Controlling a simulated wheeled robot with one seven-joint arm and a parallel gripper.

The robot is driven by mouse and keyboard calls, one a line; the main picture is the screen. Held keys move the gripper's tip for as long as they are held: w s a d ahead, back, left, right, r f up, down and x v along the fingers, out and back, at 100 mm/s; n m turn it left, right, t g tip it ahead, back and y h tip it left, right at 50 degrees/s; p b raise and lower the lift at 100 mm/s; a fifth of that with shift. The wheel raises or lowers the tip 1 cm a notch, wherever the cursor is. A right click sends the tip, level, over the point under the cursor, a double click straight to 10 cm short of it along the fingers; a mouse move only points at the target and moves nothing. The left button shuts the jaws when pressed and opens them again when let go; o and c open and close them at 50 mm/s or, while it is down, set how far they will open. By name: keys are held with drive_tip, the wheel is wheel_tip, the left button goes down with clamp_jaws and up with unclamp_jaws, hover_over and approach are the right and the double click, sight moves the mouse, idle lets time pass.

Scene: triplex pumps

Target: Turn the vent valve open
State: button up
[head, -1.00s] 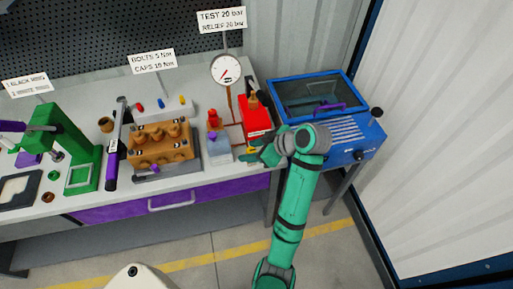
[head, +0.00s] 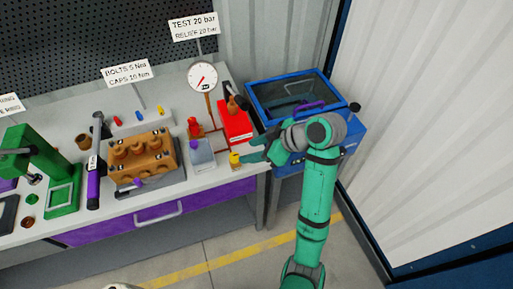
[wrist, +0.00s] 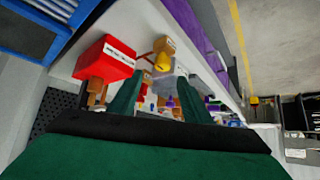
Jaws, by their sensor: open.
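A small yellow knob (head: 235,160), seemingly the vent valve, stands at the bench's front right edge, beside a grey block (head: 202,155) with a purple knob. No label on it is readable. My gripper (head: 248,154) is open and empty just to the right of the yellow knob in the head view. In the wrist view the yellow knob (wrist: 163,62) shows beyond my two green fingers (wrist: 158,100), near the middle of the gap. I cannot tell whether a finger touches it. A round gauge (head: 202,77) stands behind on a copper pipe.
A red box (head: 236,126) stands close behind the knob and also shows left in the wrist view (wrist: 105,60). A blue cabinet with a clear lid (head: 290,95) is on the right. A brown pump block (head: 143,155) sits left on the bench. The floor in front is clear.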

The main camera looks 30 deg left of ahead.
drive_tip(key=shift+s+v, duration=0.2)
drive_tip(key=shift+v, duration=0.75)
